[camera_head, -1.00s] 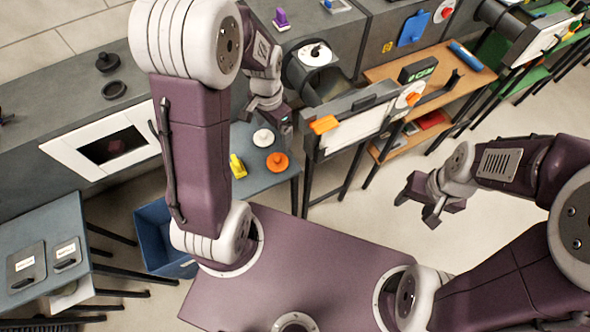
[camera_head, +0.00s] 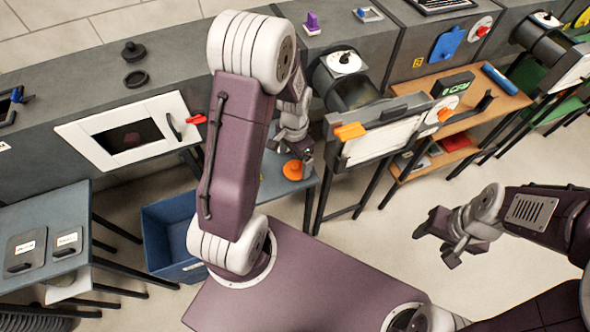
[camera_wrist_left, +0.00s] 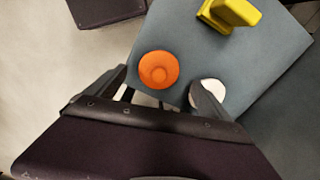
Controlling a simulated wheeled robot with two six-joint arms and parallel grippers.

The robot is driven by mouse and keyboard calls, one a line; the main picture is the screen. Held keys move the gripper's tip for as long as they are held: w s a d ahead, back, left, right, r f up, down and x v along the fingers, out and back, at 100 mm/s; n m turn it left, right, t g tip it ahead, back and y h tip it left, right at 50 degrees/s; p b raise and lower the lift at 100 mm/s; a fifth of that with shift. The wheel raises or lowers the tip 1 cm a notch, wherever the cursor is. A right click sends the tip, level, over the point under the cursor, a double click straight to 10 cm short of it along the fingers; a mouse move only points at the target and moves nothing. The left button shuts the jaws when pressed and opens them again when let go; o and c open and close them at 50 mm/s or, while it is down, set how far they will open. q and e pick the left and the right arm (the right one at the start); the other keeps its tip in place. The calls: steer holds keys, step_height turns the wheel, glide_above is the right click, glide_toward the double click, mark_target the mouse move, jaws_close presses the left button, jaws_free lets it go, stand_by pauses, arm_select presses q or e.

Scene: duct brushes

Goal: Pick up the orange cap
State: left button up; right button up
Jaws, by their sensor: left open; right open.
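The orange cap (camera_head: 293,171) is a round disc with a raised knob, lying on a small blue-grey table (camera_head: 272,190). In the left wrist view the orange cap (camera_wrist_left: 158,70) shows whole, between and just beyond the fingertips. My left gripper (camera_head: 303,152) is above the cap in the head view and partly covers it. In the wrist view my left gripper (camera_wrist_left: 158,78) is open and holds nothing. Its height above the cap is hard to tell. My right gripper (camera_head: 446,236) is open and empty over the floor at the right.
A white cap (camera_wrist_left: 208,92) lies partly behind one left finger. A yellow block-like piece (camera_wrist_left: 232,12) stands further along the table. A blue bin (camera_head: 172,228) is left of my arm. A duct stand with an orange handle (camera_head: 350,131) rises close right of the small table.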

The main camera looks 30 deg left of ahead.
arm_select(q)
step_height(320, 180, down, 4)
steer(key=shift+d+r, duration=0.1)
steer(key=shift+r, duration=0.05)
steer(key=c, duration=1.4)
step_height(320, 180, up, 10)
steer(key=shift+r+p, duration=0.1)
steer(key=shift+p, duration=0.85)
step_height(320, 180, up, 4)
steer(key=p, duration=0.4)
glide_above(295, 165)
